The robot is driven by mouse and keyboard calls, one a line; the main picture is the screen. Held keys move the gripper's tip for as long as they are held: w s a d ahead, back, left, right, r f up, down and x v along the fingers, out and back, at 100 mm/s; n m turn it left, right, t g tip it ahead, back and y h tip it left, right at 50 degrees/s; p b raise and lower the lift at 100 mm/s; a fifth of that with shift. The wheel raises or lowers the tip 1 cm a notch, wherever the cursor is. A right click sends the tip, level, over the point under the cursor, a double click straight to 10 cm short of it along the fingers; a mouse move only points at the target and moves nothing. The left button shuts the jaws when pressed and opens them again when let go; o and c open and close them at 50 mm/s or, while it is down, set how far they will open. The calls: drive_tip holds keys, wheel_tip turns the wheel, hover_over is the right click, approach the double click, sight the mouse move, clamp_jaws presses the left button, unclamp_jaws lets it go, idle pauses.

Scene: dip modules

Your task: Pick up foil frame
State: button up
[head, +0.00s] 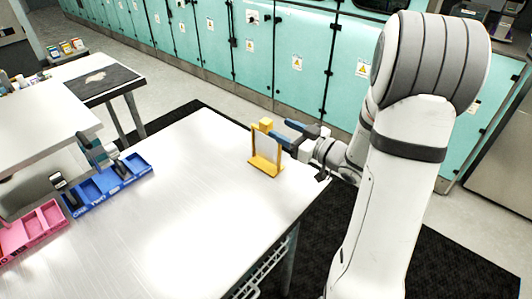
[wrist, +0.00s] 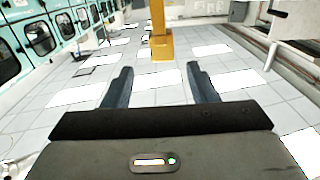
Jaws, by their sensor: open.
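The foil frame (head: 278,169) is yellow and stands upright on the white table near its far right corner, with a pale sheet in it and a yellow block at its top. In the wrist view a yellow upright part (wrist: 161,40), likely the same frame, shows at the top centre, ahead of the fingers and between their lines. My gripper (head: 279,130) is open, with its blue-grey fingers beside the frame's upper part, from the right. In the wrist view my gripper (wrist: 161,78) has nothing between its fingertips. Contact with the frame cannot be told.
A blue compartment tray (head: 128,172) and a pink one (head: 35,228) stand at the table's left. The white table top (head: 185,225) is clear in the middle. Teal cabinets (head: 290,50) line the back. Another table (head: 45,115) is at the left.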

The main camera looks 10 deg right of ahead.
sight(270, 124)
drive_tip(key=p+x, duration=0.2)
drive_tip(key=x, duration=0.5)
drive_tip(key=shift+s+a, duration=0.1)
drive_tip(key=shift+c, duration=0.4)
clamp_jaws()
